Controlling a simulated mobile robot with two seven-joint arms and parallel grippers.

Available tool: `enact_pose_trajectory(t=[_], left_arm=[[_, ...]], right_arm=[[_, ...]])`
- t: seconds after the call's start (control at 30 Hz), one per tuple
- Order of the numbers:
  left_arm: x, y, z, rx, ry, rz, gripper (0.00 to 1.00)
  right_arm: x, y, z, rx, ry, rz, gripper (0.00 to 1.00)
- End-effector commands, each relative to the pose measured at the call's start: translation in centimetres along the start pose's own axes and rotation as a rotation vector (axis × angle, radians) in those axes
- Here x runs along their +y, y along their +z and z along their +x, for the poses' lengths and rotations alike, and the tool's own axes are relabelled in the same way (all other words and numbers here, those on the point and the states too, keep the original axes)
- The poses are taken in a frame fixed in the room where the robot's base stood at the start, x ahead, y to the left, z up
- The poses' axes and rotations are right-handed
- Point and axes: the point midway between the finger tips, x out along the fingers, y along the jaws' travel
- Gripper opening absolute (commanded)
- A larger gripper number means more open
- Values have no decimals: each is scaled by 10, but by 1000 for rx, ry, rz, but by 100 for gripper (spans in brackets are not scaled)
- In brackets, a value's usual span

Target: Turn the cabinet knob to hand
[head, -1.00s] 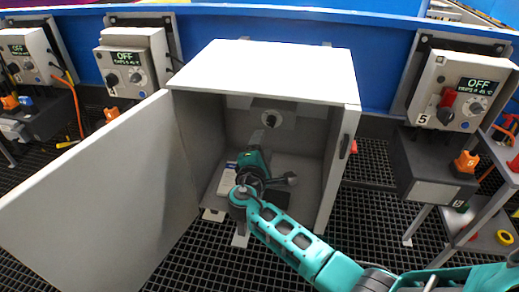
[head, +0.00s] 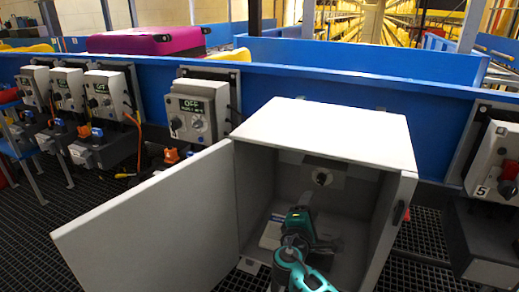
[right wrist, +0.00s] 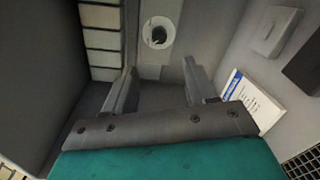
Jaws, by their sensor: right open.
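The grey cabinet (head: 325,133) stands with its door (head: 150,222) swung wide open to the left. The small round knob (head: 322,178) is on the back wall inside, on a light plate. It also shows in the right wrist view (right wrist: 158,33), with a pale ring around a dark centre. My right gripper (head: 305,198) is inside the cabinet, below and slightly left of the knob. In the right wrist view its two fingers (right wrist: 160,78) are spread and empty, pointing towards the back wall, apart from the knob. My left gripper is out of view.
A white card with a blue strip (right wrist: 252,103) lies inside the cabinet, right of the fingers in the wrist view. Control boxes (head: 193,110) marked OFF line the blue conveyor side (head: 330,83). A magenta case (head: 150,40) is behind. The cabinet walls leave limited sideways room.

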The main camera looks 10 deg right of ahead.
Motion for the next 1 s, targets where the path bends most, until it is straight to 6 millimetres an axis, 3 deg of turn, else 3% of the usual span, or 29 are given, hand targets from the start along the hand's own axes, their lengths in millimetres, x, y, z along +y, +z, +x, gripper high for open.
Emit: enact_pose_trajectory(t=[0.17, 0.3, 0.43, 0.6, 0.7, 0.83, 1.0], left_arm=[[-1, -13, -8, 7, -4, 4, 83], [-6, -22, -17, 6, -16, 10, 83], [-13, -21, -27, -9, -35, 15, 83], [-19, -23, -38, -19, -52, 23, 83], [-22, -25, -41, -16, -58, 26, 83], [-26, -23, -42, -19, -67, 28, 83], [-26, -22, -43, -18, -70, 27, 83]], right_arm=[[-46, 1, -30, 113, -167, 149, 56], [-98, 6, -87, 252, -411, 429, 56], [-122, 18, -148, 338, -621, 742, 56], [-120, 46, -214, 372, -820, 1137, 56], [-112, 62, -238, 367, -888, 1315, 56], [-103, 74, -253, 357, -930, 1452, 56], [-100, 78, -257, 353, -941, 1497, 56]])
